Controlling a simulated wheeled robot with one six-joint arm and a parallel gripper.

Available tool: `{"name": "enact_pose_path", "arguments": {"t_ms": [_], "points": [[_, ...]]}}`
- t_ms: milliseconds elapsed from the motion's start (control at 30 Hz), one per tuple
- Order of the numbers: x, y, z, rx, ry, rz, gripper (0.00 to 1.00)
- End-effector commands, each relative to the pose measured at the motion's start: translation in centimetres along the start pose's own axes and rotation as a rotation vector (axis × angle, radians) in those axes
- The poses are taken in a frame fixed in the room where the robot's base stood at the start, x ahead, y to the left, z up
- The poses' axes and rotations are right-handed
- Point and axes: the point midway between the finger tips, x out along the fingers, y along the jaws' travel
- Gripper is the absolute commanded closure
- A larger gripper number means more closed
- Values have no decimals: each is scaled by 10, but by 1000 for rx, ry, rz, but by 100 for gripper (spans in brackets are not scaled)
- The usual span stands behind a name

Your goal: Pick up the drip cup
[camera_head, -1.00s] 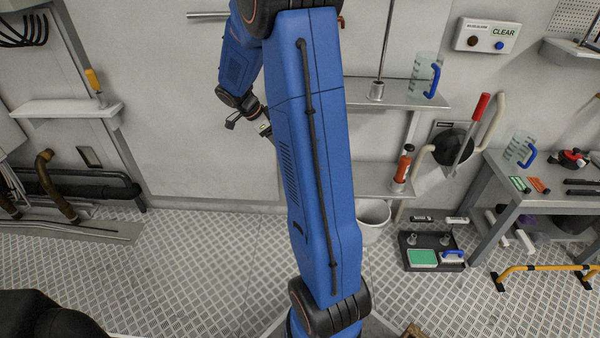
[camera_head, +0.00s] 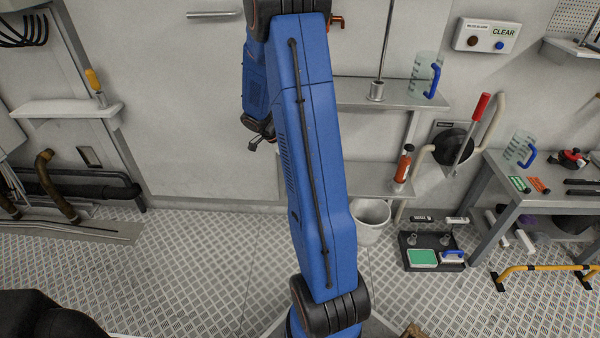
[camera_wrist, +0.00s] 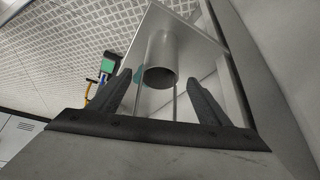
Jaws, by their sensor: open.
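In the wrist view, a grey metal cup (camera_wrist: 161,55) shows ahead of my gripper (camera_wrist: 159,76), with its round dark mouth toward the camera. It appears between the two open fingers, and no finger is seen touching it. In the head view, a small metal cup-like piece (camera_head: 377,91) stands on the upper shelf (camera_head: 405,101), with a thin upright rod above it. I cannot tell whether this is the same piece. My gripper also shows in the head view (camera_head: 258,143), partly hidden behind my blue arm, left of the shelves. The upper shelf's left part is hidden.
A clear jug (camera_head: 421,78) with a blue handle stands right on the upper shelf. An orange-red bottle (camera_head: 404,165) stands on the lower shelf (camera_head: 372,181). A white bucket (camera_head: 371,222) and a black tray (camera_head: 432,264) are on the floor.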

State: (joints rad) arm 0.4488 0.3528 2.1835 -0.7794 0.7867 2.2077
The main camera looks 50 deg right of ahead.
Motion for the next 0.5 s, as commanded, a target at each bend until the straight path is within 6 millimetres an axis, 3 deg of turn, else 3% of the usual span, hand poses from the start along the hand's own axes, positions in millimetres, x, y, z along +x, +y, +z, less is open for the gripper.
{"name": "enact_pose_path", "arguments": {"t_ms": [100, 333, 500], "points": [[10, 0, 0, -1, 0, 0, 29], [11, 0, 0, -1, 0, -1, 31], [11, 0, 0, -1, 0, -1, 72]]}}
